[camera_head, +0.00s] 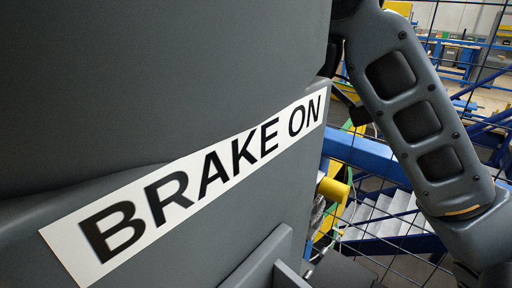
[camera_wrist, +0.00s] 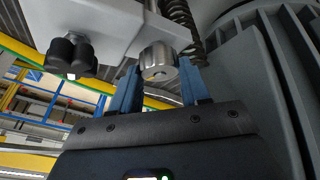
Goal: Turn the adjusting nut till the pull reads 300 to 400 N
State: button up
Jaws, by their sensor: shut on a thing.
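In the wrist view, a round bright-metal nut (camera_wrist: 158,62) sits under a light grey bracket plate (camera_wrist: 105,22). My gripper (camera_wrist: 160,74) has its two blue fingers on either side of the nut and is shut on it. A dark coil spring (camera_wrist: 180,14) hangs just right of the nut, close to the right finger. A black lobed knob (camera_wrist: 70,54) is under the plate to the left, apart from my gripper. My gripper is outside the head view. No pull reading shows in either view.
A large grey ribbed housing (camera_wrist: 285,70) stands close to the right of my fingers. In the head view, a big dark grey surface with a "BRAKE ON" label (camera_head: 195,185) blocks the left. Beyond it are a yellow cylinder (camera_head: 333,190), a blue beam (camera_head: 365,155) and wire mesh.

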jog(key=n+p, duration=0.1)
jog(key=n+g+p, duration=0.1)
jog(key=shift+w+r+n+p, duration=0.1)
jog(key=shift+r+n+p, duration=0.15)
jog(key=shift+n+p, duration=0.1)
jog(key=n+g+h+p, duration=0.1)
jog(key=n+g+p, duration=0.1)
jog(key=n+p, duration=0.1)
jog(key=shift+w, duration=0.1)
jog(key=shift+a+f+n+g+h+p, duration=0.15)
jog(key=shift+n+g+h+p, duration=0.45)
jog(key=shift+n+p, duration=0.55)
jog(key=shift+w+n+g+h, duration=0.1)
jog(key=shift+n+g+h, duration=0.4)
jog(key=shift+n, duration=1)
jog(key=shift+f, duration=0.1)
jog(key=o, duration=0.8)
